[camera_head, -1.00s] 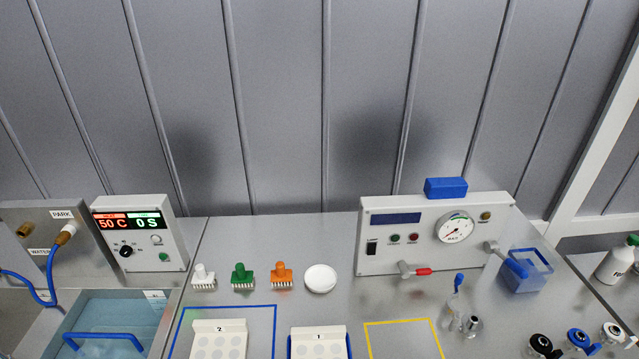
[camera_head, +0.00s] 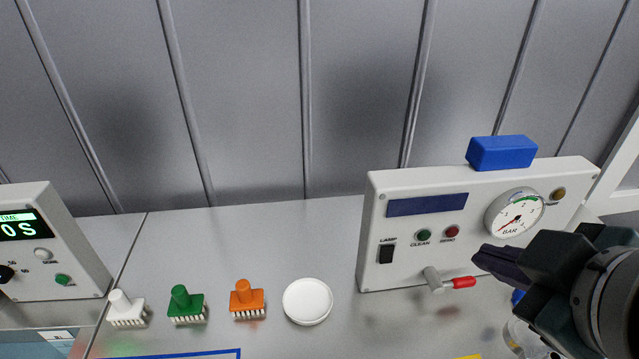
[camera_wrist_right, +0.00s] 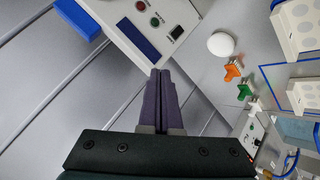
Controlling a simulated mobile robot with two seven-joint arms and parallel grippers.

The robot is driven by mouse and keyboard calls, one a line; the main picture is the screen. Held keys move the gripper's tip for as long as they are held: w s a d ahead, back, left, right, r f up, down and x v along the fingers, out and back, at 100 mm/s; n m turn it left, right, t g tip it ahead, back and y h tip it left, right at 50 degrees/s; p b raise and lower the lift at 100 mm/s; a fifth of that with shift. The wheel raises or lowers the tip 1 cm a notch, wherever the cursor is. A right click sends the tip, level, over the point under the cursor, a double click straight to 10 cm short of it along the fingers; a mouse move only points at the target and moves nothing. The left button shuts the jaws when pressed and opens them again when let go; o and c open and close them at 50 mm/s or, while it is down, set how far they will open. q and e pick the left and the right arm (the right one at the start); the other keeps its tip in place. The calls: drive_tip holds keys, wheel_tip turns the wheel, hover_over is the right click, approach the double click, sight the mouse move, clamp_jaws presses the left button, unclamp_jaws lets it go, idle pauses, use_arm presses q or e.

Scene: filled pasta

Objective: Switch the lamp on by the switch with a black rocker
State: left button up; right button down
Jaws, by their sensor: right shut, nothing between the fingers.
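The black rocker switch (camera_head: 386,253) sits under the label LAMP on the left of the white control panel (camera_head: 375,215). It also shows in the right wrist view (camera_wrist_right: 177,33). My right gripper (camera_head: 478,256) is shut and empty, in front of the panel, to the right of the switch and near the gauge, apart from the switch. In the right wrist view its two dark fingers (camera_wrist_right: 161,75) lie together, pointing towards the panel. My left gripper is not in view.
A red-tipped lever (camera_head: 462,283) sticks out of the panel below the CLEAN and SEND buttons. A blue block (camera_head: 501,152) lies on top. A white dish (camera_head: 307,301) and orange (camera_head: 247,298), green (camera_head: 186,303) and white (camera_head: 126,309) brush-like pieces stand to the left.

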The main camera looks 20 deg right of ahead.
drive_tip(key=w+f+n+t+b, duration=0.2)
drive_tip(key=f+n+b, duration=0.3)
drive_tip(key=f+b, duration=0.7)
drive_tip(key=w+f+n+t+b, duration=0.2)
drive_tip(key=f+n+t+b, duration=0.2)
drive_tip(key=f+b, duration=0.8)
drive_tip(key=n+b, duration=0.1)
drive_tip(key=b, duration=0.2)
drive_tip(key=shift+d+t+h, duration=0.15)
drive_tip(key=shift+t+h, duration=0.15)
drive_tip(key=shift+t, duration=0.1)
drive_tip(key=shift+w, duration=0.1)
approach(387, 262)
drive_tip(key=x, duration=0.7)
